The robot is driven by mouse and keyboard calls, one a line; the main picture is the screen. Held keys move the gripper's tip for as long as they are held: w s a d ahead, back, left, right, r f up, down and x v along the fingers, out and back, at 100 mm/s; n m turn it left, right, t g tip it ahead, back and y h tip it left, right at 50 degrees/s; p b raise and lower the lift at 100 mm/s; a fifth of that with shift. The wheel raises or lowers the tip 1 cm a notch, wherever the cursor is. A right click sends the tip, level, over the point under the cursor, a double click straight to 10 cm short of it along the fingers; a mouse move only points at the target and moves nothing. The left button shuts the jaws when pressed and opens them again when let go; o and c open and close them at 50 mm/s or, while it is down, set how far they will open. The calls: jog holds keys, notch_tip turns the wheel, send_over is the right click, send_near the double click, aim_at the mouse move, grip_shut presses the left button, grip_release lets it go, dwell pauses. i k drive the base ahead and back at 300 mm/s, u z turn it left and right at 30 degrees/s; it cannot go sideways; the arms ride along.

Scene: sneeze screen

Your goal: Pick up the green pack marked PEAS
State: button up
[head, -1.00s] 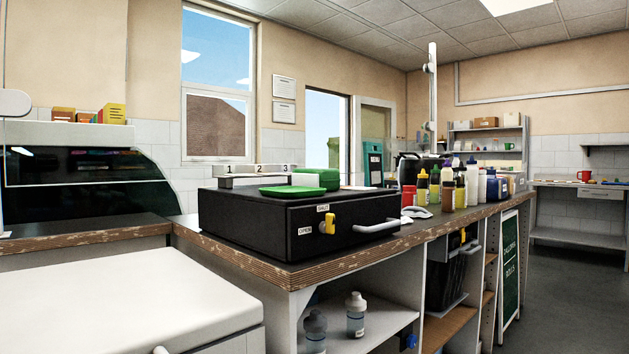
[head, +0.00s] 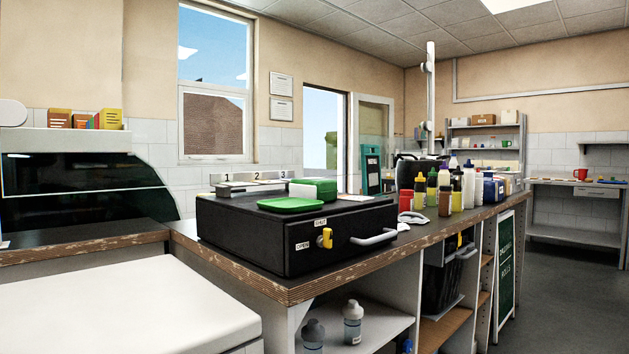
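No pack with a readable PEAS mark shows in the head view. A green-topped box with a white lower part (head: 313,189) sits on the black cabinet (head: 270,240), behind a flat green dish (head: 290,204); I see no lettering on the box. Several orange and yellow packs (head: 85,120) stand on top of the dark glass-fronted case at the far left. Their markings are too small to read. My gripper is not in view.
A white lidded unit (head: 120,305) fills the lower left. The wooden-edged counter (head: 300,287) runs to the back right with several bottles (head: 445,192) on it. Bottles (head: 353,320) stand on a shelf below. Open floor (head: 575,270) lies at the right.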

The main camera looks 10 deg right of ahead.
aim_at(325, 190)
jog(key=z, duration=1.1)
jog(key=i, duration=1.05)
jog(key=u, duration=1.5)
